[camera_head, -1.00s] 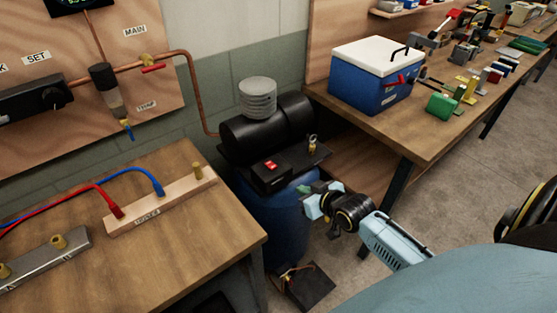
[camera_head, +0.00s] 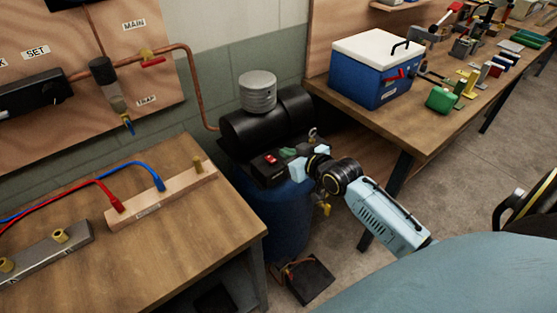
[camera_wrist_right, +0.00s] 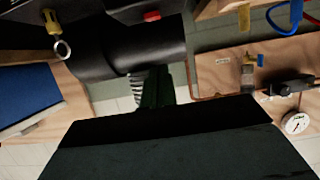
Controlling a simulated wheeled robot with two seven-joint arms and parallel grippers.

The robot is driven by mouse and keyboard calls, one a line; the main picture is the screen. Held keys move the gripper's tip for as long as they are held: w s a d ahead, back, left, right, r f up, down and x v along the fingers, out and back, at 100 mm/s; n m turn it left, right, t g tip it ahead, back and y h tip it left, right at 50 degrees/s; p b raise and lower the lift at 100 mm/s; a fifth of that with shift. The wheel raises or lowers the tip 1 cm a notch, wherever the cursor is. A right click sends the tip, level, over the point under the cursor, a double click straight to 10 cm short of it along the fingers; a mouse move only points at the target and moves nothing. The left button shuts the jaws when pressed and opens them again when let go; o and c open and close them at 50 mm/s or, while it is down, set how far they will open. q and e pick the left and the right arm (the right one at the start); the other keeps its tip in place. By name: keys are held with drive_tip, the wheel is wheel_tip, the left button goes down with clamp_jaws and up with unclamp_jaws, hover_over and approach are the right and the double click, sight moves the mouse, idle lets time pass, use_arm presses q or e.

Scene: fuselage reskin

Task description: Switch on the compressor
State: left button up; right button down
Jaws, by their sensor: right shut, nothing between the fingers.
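The compressor (camera_head: 290,222) stands between the two benches, with a blue tank, a black motor (camera_head: 262,128) and a ribbed grey filter (camera_head: 258,92) on top. A black switch box with a red rocker switch (camera_head: 270,160) sits at its front. The red switch also shows at the top of the right wrist view (camera_wrist_right: 152,16). My right gripper (camera_head: 289,153) is shut and empty, its tips just right of the red switch; I cannot tell whether they touch the box. My left gripper is not in view.
A wooden bench (camera_head: 190,240) with red and blue hoses is at the left. A blue cooler (camera_head: 372,75) with a white lid stands on the right bench. A brass valve with a ring (camera_wrist_right: 60,38) is beside the motor. A black pedal (camera_head: 310,280) lies on the floor.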

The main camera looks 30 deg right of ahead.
hover_over(278, 168)
drive_tip(key=shift+w+d+f, duration=0.1)
drive_tip(key=shift+w+f, duration=0.15)
drive_tip(key=shift+f, duration=0.7)
wheel_tip(278, 168, down, 3)
drive_tip(key=shift+s+r+b, duration=0.1)
drive_tip(key=shift+r+b, duration=0.1)
drive_tip(key=shift+b, duration=0.2)
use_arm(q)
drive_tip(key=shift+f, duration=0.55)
use_arm(e)
drive_tip(key=shift+s+f, duration=0.15)
drive_tip(key=shift+f, duration=0.55)
